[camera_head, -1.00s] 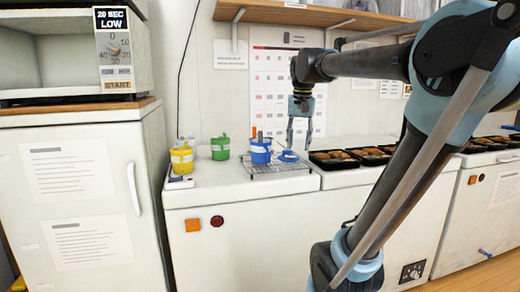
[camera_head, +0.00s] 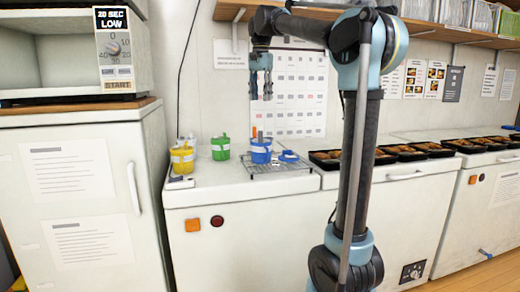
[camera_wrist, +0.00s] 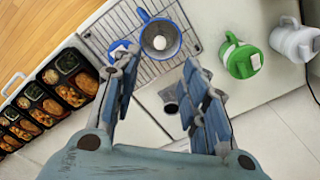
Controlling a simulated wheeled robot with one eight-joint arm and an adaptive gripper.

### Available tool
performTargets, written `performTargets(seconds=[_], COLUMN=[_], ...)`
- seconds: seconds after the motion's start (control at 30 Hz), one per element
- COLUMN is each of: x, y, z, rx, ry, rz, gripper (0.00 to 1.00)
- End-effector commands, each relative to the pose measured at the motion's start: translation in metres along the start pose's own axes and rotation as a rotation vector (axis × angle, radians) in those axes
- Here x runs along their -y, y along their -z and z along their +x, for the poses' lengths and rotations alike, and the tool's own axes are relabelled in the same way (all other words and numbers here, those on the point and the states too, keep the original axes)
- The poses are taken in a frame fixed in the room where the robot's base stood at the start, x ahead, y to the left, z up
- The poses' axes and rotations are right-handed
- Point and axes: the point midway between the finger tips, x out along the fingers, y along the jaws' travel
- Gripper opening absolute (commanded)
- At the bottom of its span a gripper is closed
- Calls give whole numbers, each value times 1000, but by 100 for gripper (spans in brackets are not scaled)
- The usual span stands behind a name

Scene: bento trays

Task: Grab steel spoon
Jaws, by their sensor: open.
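In the wrist view the blue cup (camera_wrist: 160,57) is seen from above, with a handle and a small whitish round shape inside. I cannot tell whether that shape is the steel spoon; no spoon is clearly visible. My gripper (camera_head: 261,97) hangs open and empty, pointing down, well above the blue cup and in front of the wall calendar. In the wrist view my gripper (camera_wrist: 160,68) has its fingers spread, with the cup showing beyond the tips.
A green cup (camera_head: 220,148) and a yellow cup (camera_head: 182,160) stand left of the rack. A small blue item (camera_head: 288,156) lies on the rack's right. Black bento trays (camera_head: 325,160) line the counter to the right. A shelf (camera_head: 300,22) runs above.

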Motion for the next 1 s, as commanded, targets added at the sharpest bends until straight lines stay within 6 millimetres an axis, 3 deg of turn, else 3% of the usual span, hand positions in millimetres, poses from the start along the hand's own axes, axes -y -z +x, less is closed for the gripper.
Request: performTargets(seconds=[0.5, 0.87, 1.0], x=[-1, -1, 0], y=[0, 0, -1], z=[89, 115, 134], rx=[0, 0, 0], ry=[0, 0, 0], rz=[-1, -1, -1], gripper=[40, 40, 40])
